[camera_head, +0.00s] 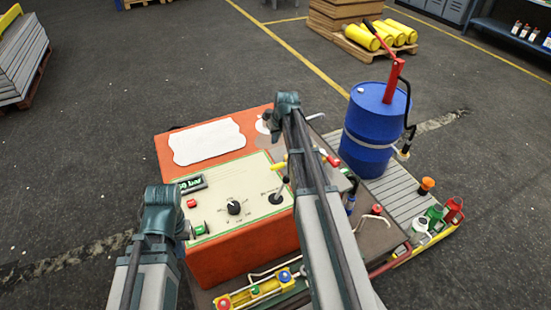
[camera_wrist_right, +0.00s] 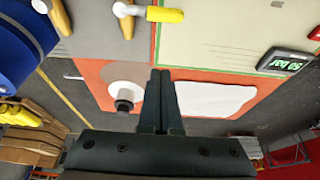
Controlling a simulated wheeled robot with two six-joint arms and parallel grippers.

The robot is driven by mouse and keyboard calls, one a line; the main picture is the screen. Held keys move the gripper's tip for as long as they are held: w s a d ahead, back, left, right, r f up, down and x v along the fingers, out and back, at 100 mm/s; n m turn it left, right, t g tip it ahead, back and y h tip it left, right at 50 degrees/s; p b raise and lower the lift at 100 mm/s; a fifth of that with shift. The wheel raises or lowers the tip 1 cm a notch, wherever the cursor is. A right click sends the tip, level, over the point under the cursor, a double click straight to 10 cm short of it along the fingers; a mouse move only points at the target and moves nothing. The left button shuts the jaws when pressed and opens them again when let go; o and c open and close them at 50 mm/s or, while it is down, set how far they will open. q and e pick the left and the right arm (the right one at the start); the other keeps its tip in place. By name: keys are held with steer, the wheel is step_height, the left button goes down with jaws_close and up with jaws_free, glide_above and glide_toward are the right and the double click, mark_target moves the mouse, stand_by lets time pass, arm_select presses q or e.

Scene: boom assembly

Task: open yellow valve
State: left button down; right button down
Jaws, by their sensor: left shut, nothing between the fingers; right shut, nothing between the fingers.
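The yellow valve has a yellow handle (camera_head: 279,165) on the right part of the control box's cream panel (camera_head: 225,210), close beside my right arm in the head view. My right gripper (camera_wrist_right: 160,78) is shut and empty, over the orange surface and apart from the handle. In the head view its fingers are mostly hidden by my own arm. My left gripper (camera_head: 186,231) is shut and empty at the panel's left edge; its fingertips show poorly.
A blue drum (camera_head: 372,130) with a red pump handle (camera_head: 393,80) stands right of the box. A white plate (camera_head: 207,142) lies behind. Coloured containers stand at right.

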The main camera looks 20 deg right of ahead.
mark_target(283, 165)
steer(key=shift+f, duration=0.15)
steer(key=b+x, duration=1)
steer(key=shift+f, duration=0.25)
steer(key=s, duration=0.3)
steer(key=shift+s, duration=0.5)
steer(key=shift+s+n, duration=0.2)
steer(key=shift+n, duration=0.1)
